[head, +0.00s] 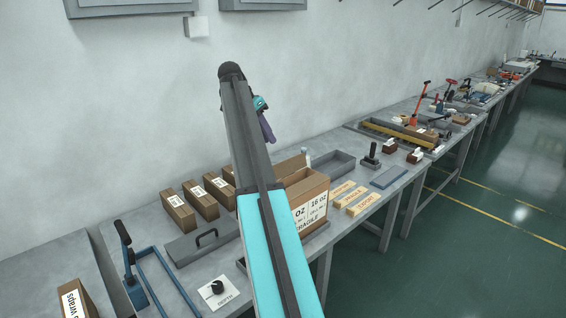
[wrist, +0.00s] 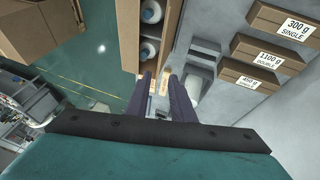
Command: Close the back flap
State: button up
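A brown cardboard carton (head: 315,190) with a "16 OZ FRAGILE" label stands on the bench in the head view, its left part hidden behind my arm. A light brown flap (head: 290,165) stands up at its far side. The wrist view shows the open carton (wrist: 130,28) with white round items (wrist: 151,11) inside. A long brown strip (wrist: 169,32), which looks like a raised flap, runs along its right side. My gripper (wrist: 158,78) is open and empty; its purple fingers are apart, just below the carton's end in the picture. In the head view my gripper (head: 266,125) is high, against the wall.
Several labelled brown boxes (head: 178,211) stand left of my arm, also seen in the wrist view (wrist: 284,23). Tan blocks (head: 363,205) and a grey tray (head: 330,164) lie right of the carton. Green floor is clear at right.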

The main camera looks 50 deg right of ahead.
aim_at(284, 169)
jog(key=p+x, duration=0.3)
jog(key=x, duration=0.9)
jog(key=shift+s+d+f+p, duration=0.1)
jog(key=shift+d+f+p, duration=0.05)
jog(key=shift+f+p, duration=0.2)
grip_shut()
